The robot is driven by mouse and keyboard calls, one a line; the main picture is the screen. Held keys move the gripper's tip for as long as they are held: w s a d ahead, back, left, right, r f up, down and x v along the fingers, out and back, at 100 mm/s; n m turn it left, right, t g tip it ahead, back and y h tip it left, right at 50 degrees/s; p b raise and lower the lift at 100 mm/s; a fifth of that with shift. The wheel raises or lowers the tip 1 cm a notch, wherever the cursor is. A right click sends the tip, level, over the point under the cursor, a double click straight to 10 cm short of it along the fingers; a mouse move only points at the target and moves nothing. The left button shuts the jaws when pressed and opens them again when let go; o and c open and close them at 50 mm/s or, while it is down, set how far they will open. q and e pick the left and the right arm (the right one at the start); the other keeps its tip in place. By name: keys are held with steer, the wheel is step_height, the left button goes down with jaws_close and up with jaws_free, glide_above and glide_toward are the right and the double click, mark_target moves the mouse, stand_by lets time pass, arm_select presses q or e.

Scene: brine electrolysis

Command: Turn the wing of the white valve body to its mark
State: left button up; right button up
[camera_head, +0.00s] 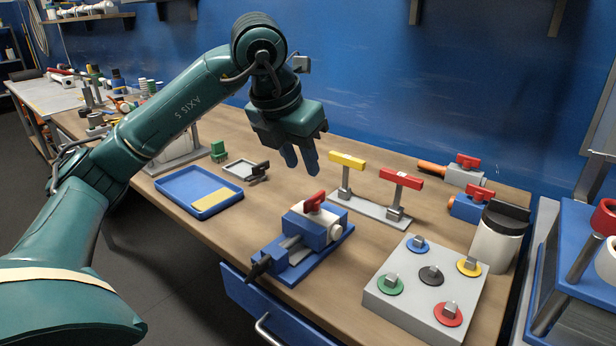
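A whitish valve body (329,219) with a red wing (314,202) on top sits between the jaws of a blue vise (290,270) at the middle front of the bench. Another pale valve body (458,176) with a red wing (468,161) and an orange end lies at the back right. A blue valve body (465,208) with a red wing lies in front of it. My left gripper (303,166) points down above and behind the vise, clear of the wing. Its fingers are apart with nothing between them. No mark can be made out. My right gripper is out of view.
A stand with yellow (347,161) and red (401,179) bar handles is right of my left gripper. A grey panel with several coloured knobs (408,308) is at front right. A blue tray (177,187) lies left. A dark-topped white container (493,247) stands right.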

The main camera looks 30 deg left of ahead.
arm_select(q)
steer(key=v, duration=0.4)
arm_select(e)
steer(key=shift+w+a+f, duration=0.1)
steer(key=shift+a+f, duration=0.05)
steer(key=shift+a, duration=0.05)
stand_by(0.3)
